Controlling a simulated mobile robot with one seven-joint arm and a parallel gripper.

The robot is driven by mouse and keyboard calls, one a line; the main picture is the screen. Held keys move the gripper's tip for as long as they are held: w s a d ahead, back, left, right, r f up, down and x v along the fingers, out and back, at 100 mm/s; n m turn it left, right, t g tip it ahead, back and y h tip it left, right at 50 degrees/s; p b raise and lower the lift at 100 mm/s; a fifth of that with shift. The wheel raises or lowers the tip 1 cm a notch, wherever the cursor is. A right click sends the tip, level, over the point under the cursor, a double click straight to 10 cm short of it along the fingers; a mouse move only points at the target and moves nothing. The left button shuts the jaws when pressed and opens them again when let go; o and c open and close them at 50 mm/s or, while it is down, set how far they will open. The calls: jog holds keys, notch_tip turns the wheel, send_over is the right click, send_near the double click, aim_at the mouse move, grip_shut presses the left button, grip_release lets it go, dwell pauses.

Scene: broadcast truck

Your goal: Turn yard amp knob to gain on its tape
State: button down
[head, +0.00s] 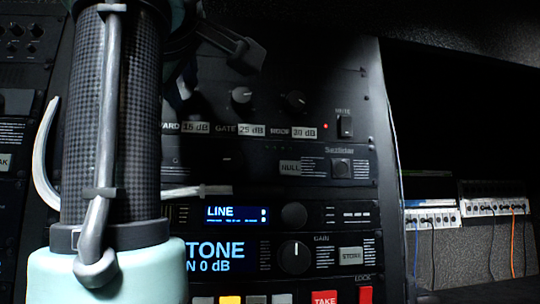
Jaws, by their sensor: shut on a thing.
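The preamp panel (330,80) carries a row of knobs with tape labels below. The yard tape (194,127) reads 15 dB. The yard knob above it is hidden behind my gripper and shadow, so I cannot read its pointer. My gripper (184,86) is dark and partly hidden by my forearm; its fingers are closed at the yard knob's place. The gate knob (241,96) sits to the right over a tape reading 25 dB (251,130). A third knob (294,101) is further right over a tape reading 30 dB (304,133).
A small switch (345,126) and red light are at the panel's right. Below are a NULL unit (341,168), a LINE display unit (236,215) and a TONE unit with a large knob (294,257). White patch boxes with cables (494,205) stand at the far right.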

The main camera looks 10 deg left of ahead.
jog(key=shift+m, duration=0.6)
jog(key=c, duration=0.5)
grip_release()
jog(key=shift+c, duration=0.2)
